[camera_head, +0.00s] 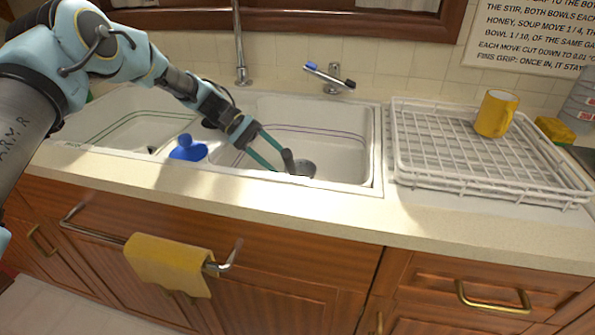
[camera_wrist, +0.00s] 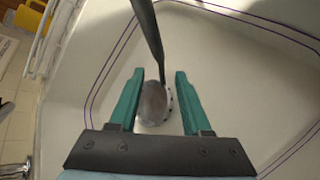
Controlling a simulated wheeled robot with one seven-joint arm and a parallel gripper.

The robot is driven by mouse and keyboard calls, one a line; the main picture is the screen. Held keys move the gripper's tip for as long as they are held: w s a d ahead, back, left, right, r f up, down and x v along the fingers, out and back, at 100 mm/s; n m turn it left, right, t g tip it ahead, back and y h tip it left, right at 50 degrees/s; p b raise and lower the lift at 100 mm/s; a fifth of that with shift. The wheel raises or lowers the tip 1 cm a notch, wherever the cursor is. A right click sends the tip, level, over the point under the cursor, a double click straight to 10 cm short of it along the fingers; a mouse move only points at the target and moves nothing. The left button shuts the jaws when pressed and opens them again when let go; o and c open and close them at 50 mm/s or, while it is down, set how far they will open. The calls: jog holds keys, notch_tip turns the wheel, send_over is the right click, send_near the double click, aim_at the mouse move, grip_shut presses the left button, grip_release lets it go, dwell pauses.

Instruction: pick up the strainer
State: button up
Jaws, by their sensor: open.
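The strainer (camera_head: 304,168) is in the right basin of the sink, with a dark handle and a grey round bowl. In the wrist view its bowl (camera_wrist: 154,104) shows between the two teal fingers, and its dark handle (camera_wrist: 147,28) runs up past the fingertips. My gripper (camera_head: 280,161) is open and reaches down into the basin at the strainer's left. In the wrist view my gripper (camera_wrist: 160,74) has its fingers on either side of the strainer. I cannot tell whether a finger touches it.
The sink (camera_head: 377,150) has walls around the strainer. A blue object (camera_head: 188,149) sits on the divider between basins. The faucet (camera_head: 240,50) rises behind. A white dish rack (camera_head: 480,180) with a yellow mug (camera_head: 496,113) stands right. A yellow towel (camera_head: 168,264) hangs in front.

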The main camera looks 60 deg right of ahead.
jog(key=shift+a+p+x, duration=0.2)
jog(key=shift+p+x, duration=1)
jog(key=shift+x, duration=1.75)
jog(key=shift+s+r, duration=0.1)
jog(key=shift+c, duration=0.3)
grip_shut()
